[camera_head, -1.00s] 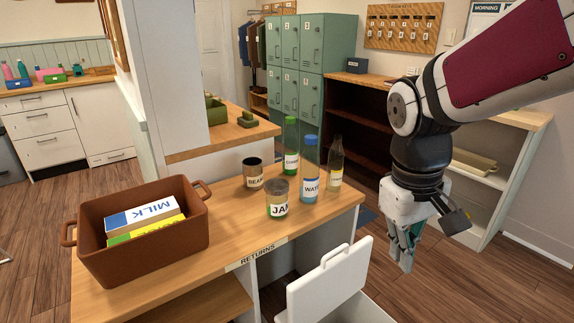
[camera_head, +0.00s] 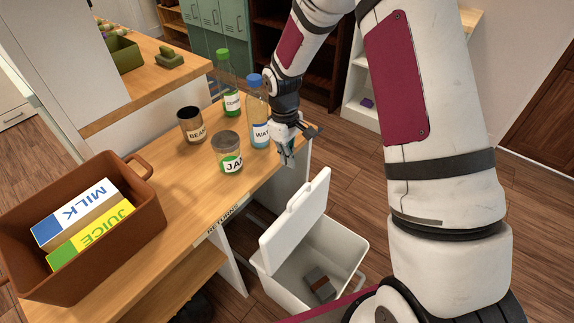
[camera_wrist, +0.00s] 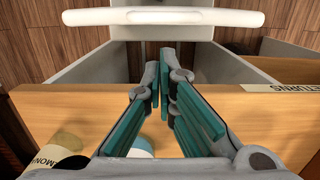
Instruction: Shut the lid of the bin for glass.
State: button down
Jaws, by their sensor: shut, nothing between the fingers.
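A white bin (camera_head: 348,236) stands on the floor against the front of the wooden counter. Its lid (camera_head: 297,212) is open, standing up and leaning toward the counter, with a handle on its top edge. I see no label that tells whether this is the glass bin. My gripper (camera_head: 287,157) is shut and empty at the counter's right end, by the water bottle and above the lid, apart from it. In the wrist view, my fingers (camera_wrist: 160,64) point toward the lid's white handle bar (camera_wrist: 165,17) across the counter edge.
On the counter (camera_head: 195,205) stand a water bottle (camera_head: 258,110), a green-capped bottle (camera_head: 228,85), a jam jar (camera_head: 227,155), a beans can (camera_head: 191,125) and a brown crate (camera_head: 150,215) with milk and juice cartons. A grey-brown block (camera_head: 319,284) lies inside the bin. Floor right of the bin is clear.

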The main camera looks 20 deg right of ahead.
notch_tip(320, 180, down, 9)
jog(key=shift+s+d+f, duration=0.2)
jog(key=shift+s+d, duration=0.05)
jog(key=shift+s, duration=0.1)
jog(key=shift+s+d, duration=0.1)
dwell(0.3)
